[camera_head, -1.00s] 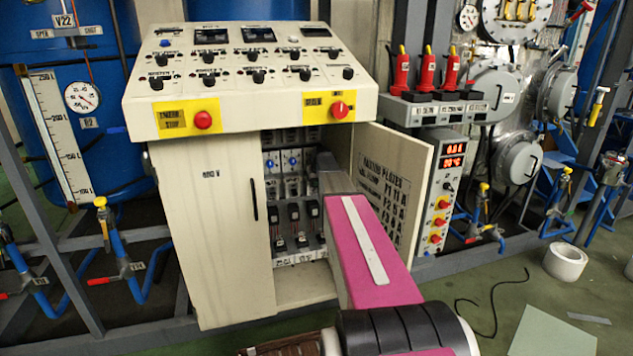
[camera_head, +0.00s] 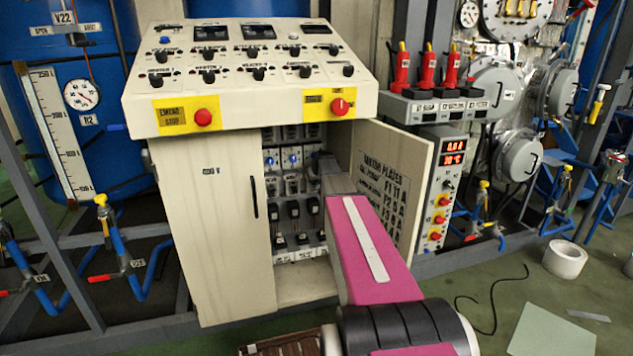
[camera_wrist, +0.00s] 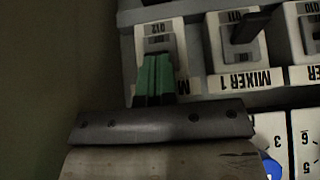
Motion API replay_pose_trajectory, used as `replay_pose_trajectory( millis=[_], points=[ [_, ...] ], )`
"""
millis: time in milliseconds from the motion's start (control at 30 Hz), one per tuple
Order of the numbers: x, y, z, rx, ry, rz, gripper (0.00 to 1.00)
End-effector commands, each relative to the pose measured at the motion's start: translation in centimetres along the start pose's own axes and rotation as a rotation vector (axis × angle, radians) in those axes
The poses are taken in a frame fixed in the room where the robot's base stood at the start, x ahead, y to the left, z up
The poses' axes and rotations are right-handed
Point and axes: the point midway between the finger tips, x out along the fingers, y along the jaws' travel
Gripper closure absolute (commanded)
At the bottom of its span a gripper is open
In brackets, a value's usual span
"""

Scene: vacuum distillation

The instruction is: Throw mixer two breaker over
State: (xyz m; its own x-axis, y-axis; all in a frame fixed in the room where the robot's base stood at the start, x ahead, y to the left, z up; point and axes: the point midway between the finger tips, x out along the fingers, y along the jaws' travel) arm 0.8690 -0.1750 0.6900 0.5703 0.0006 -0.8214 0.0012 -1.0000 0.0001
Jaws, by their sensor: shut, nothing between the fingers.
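The breaker labelled Q12 (camera_wrist: 155,28) is at the upper left of the wrist view. Most of its label is hidden by my gripper; only the edge of an "M" shows, so I cannot read it as mixer two. My gripper (camera_wrist: 156,72) is shut, its greenish fingertips over this breaker's front. They hide its lever, and I cannot tell whether they touch it. The MIXER 1 breaker (camera_wrist: 243,38) stands just to the right with its black lever showing. In the head view my gripper is inside the open cabinet (camera_head: 205,235), largely hidden.
The cabinet's open right door (camera_head: 392,185) stands close beside my arm. More breakers (camera_head: 293,212) fill the rows inside. Another breaker (camera_wrist: 308,30) is at the wrist view's right edge. A dark, bare area lies left of Q12. A control desk (camera_head: 250,75) overhangs the opening.

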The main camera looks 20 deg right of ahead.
Motion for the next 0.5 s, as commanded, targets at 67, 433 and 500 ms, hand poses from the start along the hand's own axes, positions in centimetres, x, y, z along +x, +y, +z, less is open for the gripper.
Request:
replay_pose_trajectory(
  millis=[67,433,500],
  points=[
    [0.0,0.0,0.2,0.001,0.016,0.000,1.00],
    [0.5,0.0,1.5,0.002,0.178,0.000,1.00],
    [0.6,0.0,1.8,0.002,0.227,0.000,1.00]
  ],
)
